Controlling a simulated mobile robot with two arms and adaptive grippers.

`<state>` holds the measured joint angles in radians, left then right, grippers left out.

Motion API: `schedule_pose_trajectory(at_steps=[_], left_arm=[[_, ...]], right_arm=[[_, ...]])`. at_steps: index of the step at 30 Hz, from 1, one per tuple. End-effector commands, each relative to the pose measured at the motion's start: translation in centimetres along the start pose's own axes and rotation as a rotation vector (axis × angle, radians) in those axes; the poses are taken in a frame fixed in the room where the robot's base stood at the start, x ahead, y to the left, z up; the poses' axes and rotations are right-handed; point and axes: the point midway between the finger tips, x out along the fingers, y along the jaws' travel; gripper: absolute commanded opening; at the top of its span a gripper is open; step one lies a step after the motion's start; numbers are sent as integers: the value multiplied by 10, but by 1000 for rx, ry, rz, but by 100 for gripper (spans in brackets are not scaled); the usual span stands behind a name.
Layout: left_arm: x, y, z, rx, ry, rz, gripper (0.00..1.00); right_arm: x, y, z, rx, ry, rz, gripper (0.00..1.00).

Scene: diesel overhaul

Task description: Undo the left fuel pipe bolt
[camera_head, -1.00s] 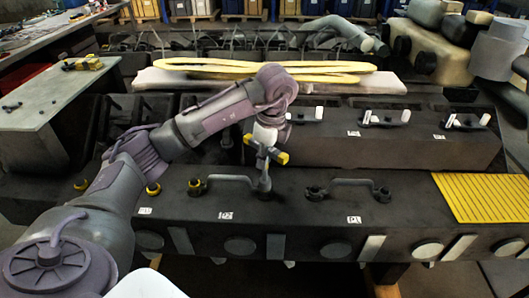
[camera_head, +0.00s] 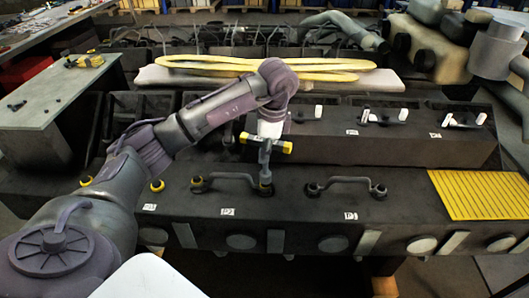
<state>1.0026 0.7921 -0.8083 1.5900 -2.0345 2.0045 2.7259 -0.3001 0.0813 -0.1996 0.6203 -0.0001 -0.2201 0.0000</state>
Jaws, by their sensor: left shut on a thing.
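The left fuel pipe (camera_head: 232,177) is a grey curved pipe on the dark engine block, with a round fitting at each end. My left gripper (camera_head: 268,138) is above its right end, shut on a T-shaped tool (camera_head: 265,160) with yellow and black handle ends. The tool stands about upright, and its lower end is at the bolt (camera_head: 265,188) on the pipe's right end. The tool mostly hides the bolt; I cannot tell if it is fully seated. The pipe's left-end fitting (camera_head: 198,184) is uncovered. My right gripper is not in view.
A second fuel pipe (camera_head: 345,180) lies to the right on the same block (camera_head: 290,207). A yellow slatted panel (camera_head: 475,195) is farther right. Behind stand a raised dark block with white-tipped fittings (camera_head: 385,115) and long yellow straps (camera_head: 265,67). A grey bench (camera_head: 50,105) is at left.

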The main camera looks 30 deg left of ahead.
Motion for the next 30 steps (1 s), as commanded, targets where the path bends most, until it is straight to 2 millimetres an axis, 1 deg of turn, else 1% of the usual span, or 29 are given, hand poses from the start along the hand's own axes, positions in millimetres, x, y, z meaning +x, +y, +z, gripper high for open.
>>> schedule_pose_trajectory(at_steps=[30], left_arm=[[1, -1, -2, 1113, 9, -146, 0]], right_arm=[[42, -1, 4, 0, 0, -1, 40]])
